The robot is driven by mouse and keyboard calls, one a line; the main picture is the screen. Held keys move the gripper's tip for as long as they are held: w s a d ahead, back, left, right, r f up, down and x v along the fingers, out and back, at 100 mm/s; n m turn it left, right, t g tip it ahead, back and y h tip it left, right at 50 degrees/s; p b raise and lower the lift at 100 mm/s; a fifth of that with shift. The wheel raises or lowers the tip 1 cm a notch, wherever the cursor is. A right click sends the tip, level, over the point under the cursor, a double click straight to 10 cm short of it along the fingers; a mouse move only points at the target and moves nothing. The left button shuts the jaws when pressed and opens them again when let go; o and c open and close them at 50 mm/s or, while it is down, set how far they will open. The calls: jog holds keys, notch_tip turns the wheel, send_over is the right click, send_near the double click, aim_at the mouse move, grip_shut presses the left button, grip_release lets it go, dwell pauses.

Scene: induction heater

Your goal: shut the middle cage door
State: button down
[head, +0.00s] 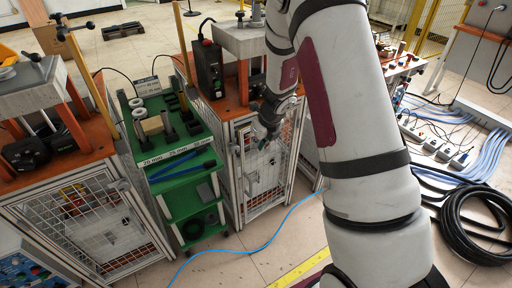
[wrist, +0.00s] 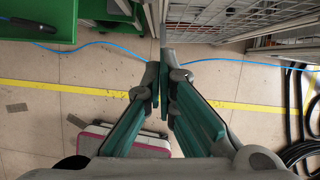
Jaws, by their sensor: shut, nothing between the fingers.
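The middle cage door (head: 268,165) is a pale metal mesh panel in the cage under the middle orange-topped bench. In the wrist view its mesh (wrist: 225,14) shows at the top right. I cannot tell how far the door stands from its frame. My gripper (head: 260,142) is in front of the upper part of this door in the head view and hides some of it. In the wrist view my green gripper fingers (wrist: 163,82) come together with nothing between them, close below a narrow vertical metal edge (wrist: 163,22). Contact with the edge is unclear.
A green tool trolley (head: 180,165) stands left of the middle cage, with another mesh cage (head: 95,225) farther left. A blue cable (head: 255,247) crosses the floor in front. Thick black hoses (head: 475,225) lie coiled at right. Floor in front is mostly clear.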

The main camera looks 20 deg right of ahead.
jog(key=shift+f+b, duration=0.55)
jog(key=shift+b, duration=1.85)
jog(key=t+y+b, duration=0.1)
jog(key=t+b, duration=0.3)
jog(key=b, duration=1.8)
send_near(242, 155)
notch_tip(242, 155, down, 5)
jog(key=w, duration=0.1)
jog(key=shift+w+a+f, duration=0.1)
jog(key=shift+w+a, duration=0.05)
jog(key=shift+w, duration=0.35)
jog(key=shift+w+a+f, duration=0.1)
jog(key=shift+w+a, duration=0.05)
jog(key=shift+w, duration=0.35)
jog(key=shift+w+a, duration=0.15)
jog(key=shift+w, duration=0.4)
jog(key=shift+w+a, duration=0.2)
jog(key=shift+w, duration=0.4)
jog(key=shift+s, duration=0.15)
